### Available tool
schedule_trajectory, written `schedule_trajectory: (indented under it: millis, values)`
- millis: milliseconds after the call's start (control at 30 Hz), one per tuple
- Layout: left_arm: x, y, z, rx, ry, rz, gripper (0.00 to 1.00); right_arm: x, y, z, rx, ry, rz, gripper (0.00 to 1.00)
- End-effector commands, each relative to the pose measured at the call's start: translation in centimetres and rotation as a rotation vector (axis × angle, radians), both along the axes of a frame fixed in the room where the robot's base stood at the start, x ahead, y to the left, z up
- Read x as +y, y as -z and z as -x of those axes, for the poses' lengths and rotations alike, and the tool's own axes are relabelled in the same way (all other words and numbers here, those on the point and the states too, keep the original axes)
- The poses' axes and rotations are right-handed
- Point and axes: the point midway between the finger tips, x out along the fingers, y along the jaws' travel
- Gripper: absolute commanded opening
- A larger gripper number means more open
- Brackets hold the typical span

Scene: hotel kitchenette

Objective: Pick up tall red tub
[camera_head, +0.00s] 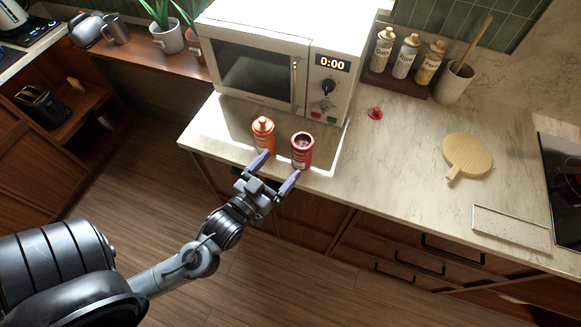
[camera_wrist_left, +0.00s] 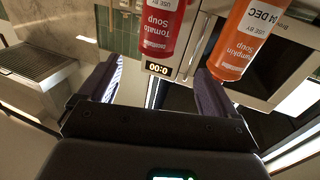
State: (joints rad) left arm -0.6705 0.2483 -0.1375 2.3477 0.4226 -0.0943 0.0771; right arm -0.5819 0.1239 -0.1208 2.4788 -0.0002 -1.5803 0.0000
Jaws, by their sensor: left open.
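The tall red tub (camera_head: 302,151), with an open-looking dark top, stands upright on the counter in front of the microwave. In the left wrist view the red tub (camera_wrist_left: 164,25) reads "Tomato Soup" and appears upside down, ahead of the space between the fingers. A similar orange tub (camera_head: 263,134) stands left of it; in the wrist view the orange tub (camera_wrist_left: 242,38), marked as pumpkin soup, lies beyond the right-hand finger. My left gripper (camera_head: 280,171) is open and empty at the counter's front edge, just short of the red tub. My right gripper is out of view.
The microwave (camera_head: 255,72) stands close behind both tubs. A small red item (camera_head: 375,113), a round wooden board (camera_head: 467,155) and a speckled tray (camera_head: 511,228) lie to the right. Labelled bottles (camera_head: 404,56) stand in a rack at the back. Counter right of the red tub is clear.

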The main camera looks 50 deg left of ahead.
Motion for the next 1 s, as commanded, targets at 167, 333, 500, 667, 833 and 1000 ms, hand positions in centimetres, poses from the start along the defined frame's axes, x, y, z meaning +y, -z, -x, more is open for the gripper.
schedule_trajectory:
  millis: [167, 333, 500, 667, 833, 1000]
  values:
    - [-0.1, 4.7, 0.3, 0.012, 0.009, -0.008, 0.91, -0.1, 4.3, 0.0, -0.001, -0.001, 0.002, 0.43]
    - [0.0, 5.8, 0.1, 0.017, 0.010, -0.010, 0.91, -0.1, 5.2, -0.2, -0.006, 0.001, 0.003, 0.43]
    - [0.2, 5.8, -1.7, 0.016, 0.010, -0.011, 0.91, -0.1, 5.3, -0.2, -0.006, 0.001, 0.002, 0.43]
    - [0.5, 5.7, -3.7, 0.015, 0.010, -0.010, 0.91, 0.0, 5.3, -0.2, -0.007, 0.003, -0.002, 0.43]
    - [0.7, 5.8, -4.9, 0.019, 0.009, -0.009, 0.91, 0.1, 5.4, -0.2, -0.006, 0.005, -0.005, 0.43]
    - [0.8, 5.7, -5.6, 0.018, 0.010, -0.010, 0.91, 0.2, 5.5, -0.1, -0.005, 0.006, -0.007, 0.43]
